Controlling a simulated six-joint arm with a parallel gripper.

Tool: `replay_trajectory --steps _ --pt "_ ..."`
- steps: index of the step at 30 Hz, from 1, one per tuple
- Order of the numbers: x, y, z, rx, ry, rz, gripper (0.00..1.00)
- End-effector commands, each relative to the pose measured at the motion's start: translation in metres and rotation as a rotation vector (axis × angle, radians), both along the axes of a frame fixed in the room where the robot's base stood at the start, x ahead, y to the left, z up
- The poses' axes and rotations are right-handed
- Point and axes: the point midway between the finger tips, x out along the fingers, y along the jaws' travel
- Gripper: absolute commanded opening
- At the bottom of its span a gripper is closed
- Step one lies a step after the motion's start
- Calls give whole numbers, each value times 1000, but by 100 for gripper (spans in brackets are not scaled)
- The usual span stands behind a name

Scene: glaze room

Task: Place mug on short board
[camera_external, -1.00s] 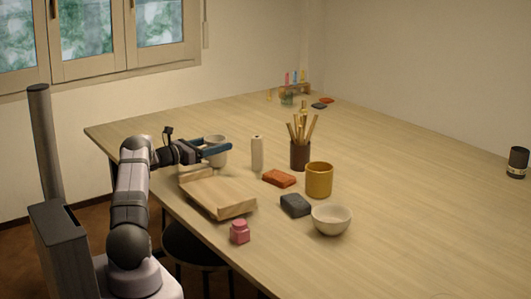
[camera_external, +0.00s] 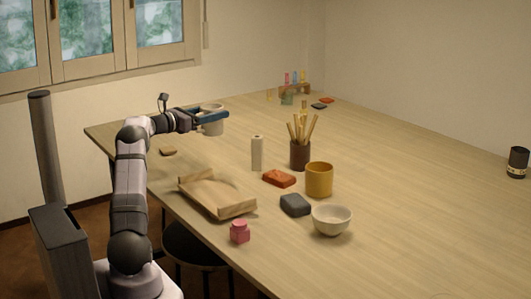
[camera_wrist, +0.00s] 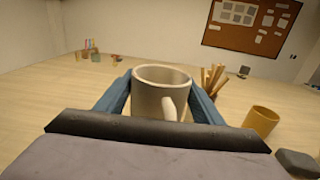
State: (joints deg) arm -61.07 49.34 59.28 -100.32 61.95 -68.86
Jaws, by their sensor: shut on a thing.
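A pale grey-white mug (camera_external: 212,128) is held upright above the table in the external view. In the wrist view the mug (camera_wrist: 150,98) stands between the blue fingers, its handle facing the camera. My gripper (camera_external: 213,115) is shut on the mug near its rim, with a finger on either side. A light wooden board (camera_external: 228,206) lies near the table's front left edge, below and in front of the mug. A small wooden piece (camera_external: 168,151) lies farther back, near the left edge. I cannot tell for sure which one is the short board.
A pale cylinder (camera_external: 257,154), a dark cup of wooden tools (camera_external: 300,156), an orange block (camera_external: 279,178), a mustard mug (camera_external: 319,180), a dark block (camera_external: 295,205), a cream bowl (camera_external: 331,220) and a pink jar (camera_external: 239,232) stand right of or near the board.

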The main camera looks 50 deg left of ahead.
Motion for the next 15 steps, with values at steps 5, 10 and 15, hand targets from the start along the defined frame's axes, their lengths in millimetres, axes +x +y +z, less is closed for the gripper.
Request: replay_trajectory --steps 5,10,15 --pt "-13 -3 65 12 -8 16 32" --pt "-38 -22 128 7 -5 36 32" --pt "-64 -52 145 1 -2 48 32"
